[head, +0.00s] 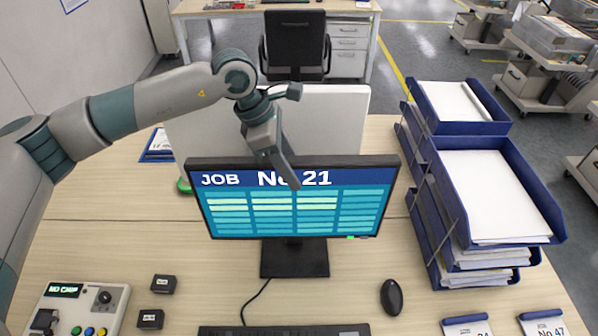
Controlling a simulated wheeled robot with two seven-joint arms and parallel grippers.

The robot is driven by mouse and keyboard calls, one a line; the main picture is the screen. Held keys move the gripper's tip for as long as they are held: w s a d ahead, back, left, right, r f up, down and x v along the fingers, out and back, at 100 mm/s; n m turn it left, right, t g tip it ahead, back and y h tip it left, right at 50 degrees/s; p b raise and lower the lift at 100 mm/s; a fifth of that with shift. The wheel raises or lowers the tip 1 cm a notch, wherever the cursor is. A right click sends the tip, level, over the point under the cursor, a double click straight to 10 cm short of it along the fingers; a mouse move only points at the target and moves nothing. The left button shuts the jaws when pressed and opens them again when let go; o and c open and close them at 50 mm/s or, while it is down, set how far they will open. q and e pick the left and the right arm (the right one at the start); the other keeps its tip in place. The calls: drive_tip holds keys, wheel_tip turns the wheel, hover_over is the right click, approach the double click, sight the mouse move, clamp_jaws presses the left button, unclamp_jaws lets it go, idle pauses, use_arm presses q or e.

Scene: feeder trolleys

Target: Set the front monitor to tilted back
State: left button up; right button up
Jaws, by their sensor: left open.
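The front monitor (230,216) stands near the middle of the desk on a black stand (295,262). Its lit screen faces me and reads "JOB No 21" over rows of coloured cells. It looks close to upright; the exact tilt is hard to judge from above. My left gripper (283,170) is open at the monitor's top edge, around its middle. One finger reaches down in front of the screen and overlaps the heading; the other finger is mostly hidden. I cannot tell whether it touches. My right gripper is out of view.
A second, pale monitor (345,120) stands right behind the front one. Blue paper trays (470,150) are stacked at the right. A mouse (391,297), keyboard (290,330) and control box (80,308) lie in front. The desk left of the monitor is mostly clear.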

sight(294, 203)
use_arm(q)
drive_tip(key=shift+p+x, duration=0.7)
drive_tip(key=shift+x, duration=1.55)
drive_tip(key=shift+c, duration=0.6)
